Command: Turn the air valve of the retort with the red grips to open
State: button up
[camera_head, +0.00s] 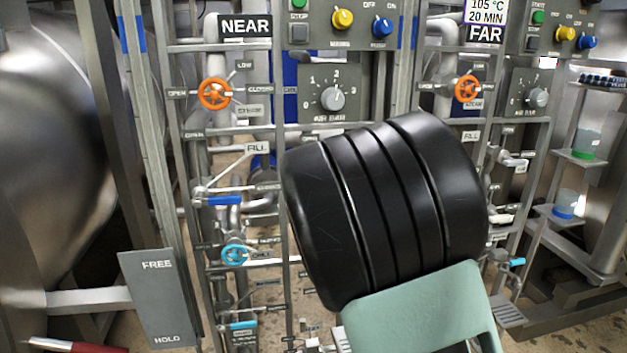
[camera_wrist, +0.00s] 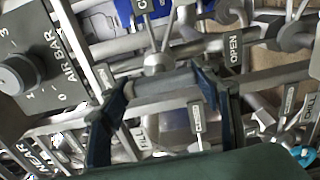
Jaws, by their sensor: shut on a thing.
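In the wrist view, my gripper (camera_wrist: 163,100) has its two dark blue fingers shut on a grey valve handle (camera_wrist: 163,82), one finger at each end. The handle's round hub (camera_wrist: 157,62) is just above it. An OPEN label (camera_wrist: 235,48) is to the right of the handle. No label that names this valve as air is clearly readable. In the head view my black and green arm hides the gripper and handle, so I cannot tell there which panel they are on. A red grip (camera_head: 85,347) on a bar is cut off at the lower left, before the left retort (camera_head: 50,150).
An AIR BAR dial (camera_wrist: 18,75) is left of my gripper. In the head view, the NEAR panel (camera_head: 245,27) and FAR panel (camera_head: 486,35) carry orange handwheels (camera_head: 215,94), pipes and several labels. A FREE/HOLD plate (camera_head: 158,300) stands at the lower left. Pipes crowd the area around my gripper.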

jog(key=o, duration=1.2)
jog(key=shift+c, duration=0.2)
jog(key=shift+s, duration=0.1)
jog(key=v, duration=1.2)
